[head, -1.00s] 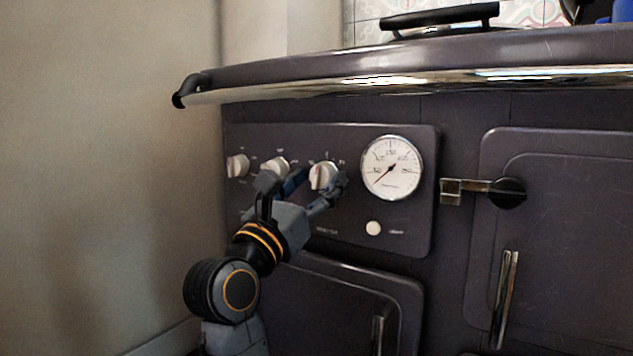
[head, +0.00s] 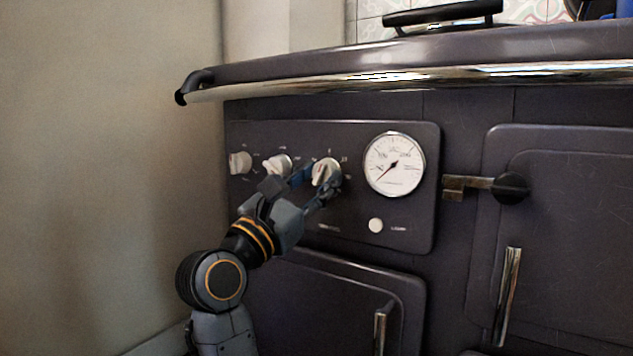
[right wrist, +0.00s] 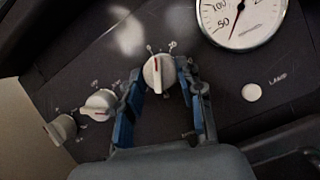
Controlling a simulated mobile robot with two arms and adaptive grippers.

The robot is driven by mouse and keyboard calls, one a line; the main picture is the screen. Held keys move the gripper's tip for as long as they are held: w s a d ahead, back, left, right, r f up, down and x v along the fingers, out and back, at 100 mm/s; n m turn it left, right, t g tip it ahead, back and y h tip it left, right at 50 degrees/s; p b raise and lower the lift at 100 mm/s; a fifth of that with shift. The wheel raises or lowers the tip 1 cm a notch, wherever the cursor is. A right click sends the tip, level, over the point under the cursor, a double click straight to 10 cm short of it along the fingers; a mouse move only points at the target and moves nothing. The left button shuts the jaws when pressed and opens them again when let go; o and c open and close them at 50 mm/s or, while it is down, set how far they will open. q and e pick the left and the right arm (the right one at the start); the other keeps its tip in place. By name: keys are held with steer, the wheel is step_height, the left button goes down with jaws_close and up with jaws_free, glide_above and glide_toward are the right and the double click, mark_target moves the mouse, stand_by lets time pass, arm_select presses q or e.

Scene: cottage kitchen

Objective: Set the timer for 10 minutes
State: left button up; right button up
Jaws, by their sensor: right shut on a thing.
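The timer knob (head: 326,171) is the rightmost of a row of white knobs on the dark stove panel, just left of the round gauge. My right gripper (head: 316,180) is shut on this knob, one finger on each side. In the right wrist view the knob (right wrist: 158,73) sits between the blue finger pads of the gripper (right wrist: 160,85), its red mark pointing roughly up. The small print around the knob is too blurred to read surely. My left gripper is not in view.
Two more white knobs, the middle one (head: 277,165) and the left one (head: 240,163), sit to the left. The gauge (head: 394,164) and the lamp button (head: 376,226) are to the right. A chrome rail (head: 430,80) runs above the panel, and an oven door handle (head: 381,328) is below.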

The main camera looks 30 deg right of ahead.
steer(key=shift+w+r+m+g, duration=0.1)
steer(key=shift+m+g, duration=0.8)
steer(key=shift+m, duration=0.8)
steer(key=shift+w+m+g, duration=0.1)
steer(key=shift+m+g, duration=0.8)
steer(key=shift+m, duration=0.8)
steer(key=o, duration=1.2)
steer(key=shift+c, duration=0.2)
step_height(320, 180, up, 10)
